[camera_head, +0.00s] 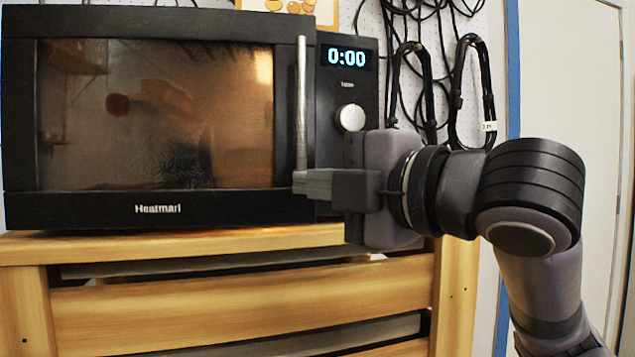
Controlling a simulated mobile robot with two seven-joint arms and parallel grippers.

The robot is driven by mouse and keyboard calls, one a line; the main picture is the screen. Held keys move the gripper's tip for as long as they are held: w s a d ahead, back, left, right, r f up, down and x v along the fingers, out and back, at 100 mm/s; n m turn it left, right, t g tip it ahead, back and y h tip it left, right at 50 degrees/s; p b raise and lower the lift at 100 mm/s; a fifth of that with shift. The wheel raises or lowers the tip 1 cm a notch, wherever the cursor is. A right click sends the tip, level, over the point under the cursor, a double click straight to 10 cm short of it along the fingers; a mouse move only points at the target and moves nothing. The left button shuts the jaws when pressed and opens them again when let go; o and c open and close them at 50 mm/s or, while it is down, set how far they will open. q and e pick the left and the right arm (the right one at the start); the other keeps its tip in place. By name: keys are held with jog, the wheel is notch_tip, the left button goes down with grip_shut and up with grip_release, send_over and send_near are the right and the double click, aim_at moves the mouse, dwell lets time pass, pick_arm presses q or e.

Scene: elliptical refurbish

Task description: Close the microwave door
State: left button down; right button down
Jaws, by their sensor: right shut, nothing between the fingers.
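The black microwave (379,85) stands on a wooden cabinet. Its door (90,207) has a dark glass window, and its front lies nearly in line with the control panel. The door's right edge seems to stand slightly forward of the panel; I cannot tell whether it is fully latched. A vertical silver handle (301,95) runs along that edge. My right gripper (303,183) is shut and empty, its fingertips at the lower end of the handle. Whether they touch it is unclear. My left gripper is out of view.
The wooden cabinet (220,305) with slatted front is below the microwave. Black cables (465,95) hang on a pegboard behind, to the right. The microwave's display reads 0:00, with a round knob (350,118) below it. My right arm fills the lower right.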

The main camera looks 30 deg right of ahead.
jog(key=shift+w+d, duration=0.2)
jog(key=shift+w, duration=0.15)
jog(key=w, duration=0.1)
jog(key=w+d, duration=0.2)
jog(key=w, duration=0.1)
jog(key=shift+d+r+p, duration=0.15)
jog(key=shift+d+p, duration=0.1)
jog(key=shift+p, duration=0.15)
jog(key=shift+w, duration=0.1)
